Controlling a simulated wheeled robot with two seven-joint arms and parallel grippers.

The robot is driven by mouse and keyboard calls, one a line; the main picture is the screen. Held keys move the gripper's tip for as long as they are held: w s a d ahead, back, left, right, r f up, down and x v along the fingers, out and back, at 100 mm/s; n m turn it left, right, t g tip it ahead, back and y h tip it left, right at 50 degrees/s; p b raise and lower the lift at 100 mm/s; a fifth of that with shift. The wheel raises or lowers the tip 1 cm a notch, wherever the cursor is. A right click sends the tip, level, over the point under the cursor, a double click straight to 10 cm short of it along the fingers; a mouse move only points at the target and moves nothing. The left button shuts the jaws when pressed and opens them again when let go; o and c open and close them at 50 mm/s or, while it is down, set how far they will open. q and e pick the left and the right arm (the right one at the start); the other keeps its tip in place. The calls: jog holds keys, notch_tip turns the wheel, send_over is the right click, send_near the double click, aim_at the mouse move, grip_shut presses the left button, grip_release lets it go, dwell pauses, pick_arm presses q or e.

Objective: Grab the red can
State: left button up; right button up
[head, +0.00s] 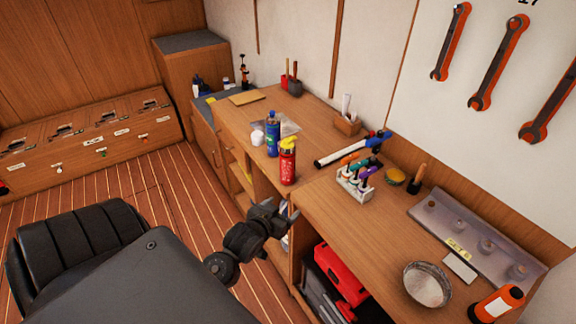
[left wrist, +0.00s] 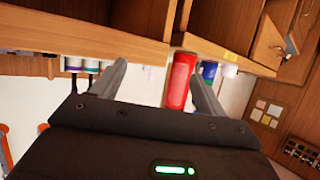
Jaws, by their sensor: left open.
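The red can (head: 288,165) has a yellow top and stands upright near the front edge of the wooden counter, beside a blue bottle (head: 272,136). My left gripper (head: 279,209) is open and empty, in front of the counter edge and below the can in the head view. In the left wrist view, the red can (left wrist: 179,80) shows beyond the open left gripper (left wrist: 158,72), close to the right finger. That finger hides part of the can, and the fingers look apart from it. My right gripper is not in view.
A pen rack (head: 355,182), a grey metal bowl (head: 427,284) and an orange bottle (head: 497,303) are on the counter to the right. A small white jar (head: 257,138) stands left of the blue bottle. Bare counter lies just right of the can.

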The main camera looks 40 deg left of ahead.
aim_at(284, 159)
pick_arm(q)
jog(key=w+a+r+t, duration=0.1)
jog(key=w+a+r, duration=0.1)
jog(key=w, duration=0.1)
jog(key=w+a+r+n+t+y+p, duration=0.1)
jog(key=w+a+r, duration=0.1)
jog(key=w+a, duration=0.1)
jog(key=w+a+r+t+y, duration=0.1)
jog(key=w+a+r+t, duration=0.1)
jog(key=w+a+r, duration=0.1)
jog(key=shift+w+a, duration=0.1)
jog(key=shift+w, duration=0.65)
jog(key=shift+w+a+r+p, duration=0.2)
jog(key=shift+w+p, duration=0.1)
jog(key=shift+p, duration=0.2)
jog(key=p+x, duration=0.1)
jog(key=x, duration=0.2)
jog(key=shift+w+a+p, duration=0.1)
jog(key=shift+w+p, duration=0.2)
jog(key=shift+w+a+f, duration=0.1)
jog(key=shift+w+f, duration=0.05)
jog(key=shift+w, duration=0.3)
jog(key=shift+s, duration=0.1)
